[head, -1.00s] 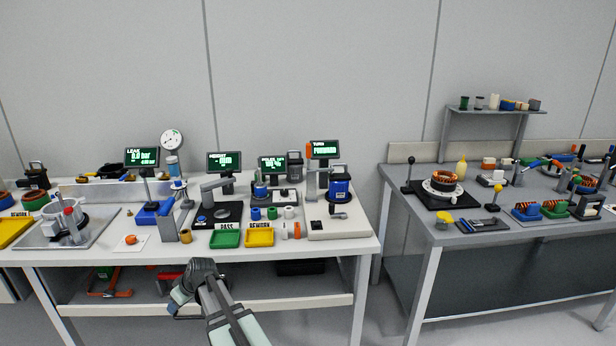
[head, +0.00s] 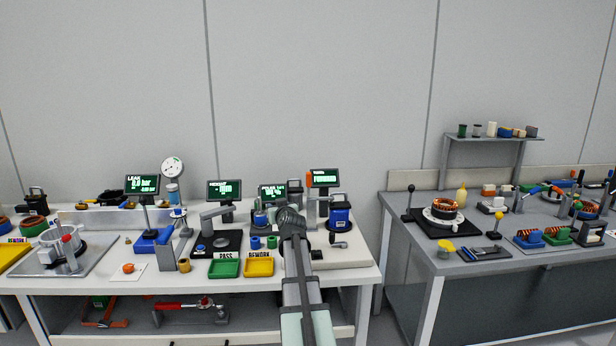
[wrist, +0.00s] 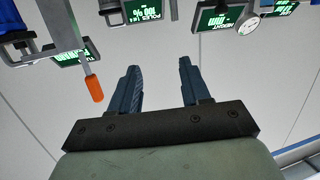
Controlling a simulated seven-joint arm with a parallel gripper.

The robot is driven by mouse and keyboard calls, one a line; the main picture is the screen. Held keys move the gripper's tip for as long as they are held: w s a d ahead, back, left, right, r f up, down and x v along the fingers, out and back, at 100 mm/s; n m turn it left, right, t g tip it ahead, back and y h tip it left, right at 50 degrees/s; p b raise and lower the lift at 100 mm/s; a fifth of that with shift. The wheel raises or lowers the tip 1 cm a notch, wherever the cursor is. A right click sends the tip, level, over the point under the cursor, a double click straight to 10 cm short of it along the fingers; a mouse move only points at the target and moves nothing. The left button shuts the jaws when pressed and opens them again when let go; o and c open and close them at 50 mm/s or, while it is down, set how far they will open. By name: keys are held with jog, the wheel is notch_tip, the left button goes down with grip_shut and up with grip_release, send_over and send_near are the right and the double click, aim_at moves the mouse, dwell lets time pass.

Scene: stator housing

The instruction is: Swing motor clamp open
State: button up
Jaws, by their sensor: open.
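The motor stand at the right end of the left bench holds a blue motor (head: 340,217). An orange-ended piece (head: 309,179), seemingly the clamp's lever, sticks out at its upper left beside the turn display. In the wrist view, where the displays appear upside down, a grey lever with an orange end (wrist: 94,88) lies left of my fingers, apart from them. I cannot tell from these views whether the clamp is closed. My gripper (head: 290,212) is just left of the stand in the head view and hides part of it. Its fingers (wrist: 157,82) are open and empty.
Several displays stand along the bench, including the turn display (head: 325,177) and poles display (head: 271,193). A green tray (head: 224,268) and yellow tray (head: 259,267) lie at the front edge. A grey bench (head: 460,262) stands to the right across a gap.

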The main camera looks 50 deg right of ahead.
aim_at(308, 175)
jog(key=s+d+r+m+h, duration=0.35)
jog(key=s+d+r, duration=0.3)
jog(key=d, duration=0.35)
jog(key=shift+n+h, duration=0.35)
jog(key=x, duration=0.8)
jog(key=f+x, duration=0.1)
jog(key=x, duration=0.4)
jog(key=shift+s+d, duration=0.1)
jog(key=shift+d, duration=0.05)
jog(key=shift+c, duration=0.4)
jog(key=shift+r, duration=0.1)
grip_shut()
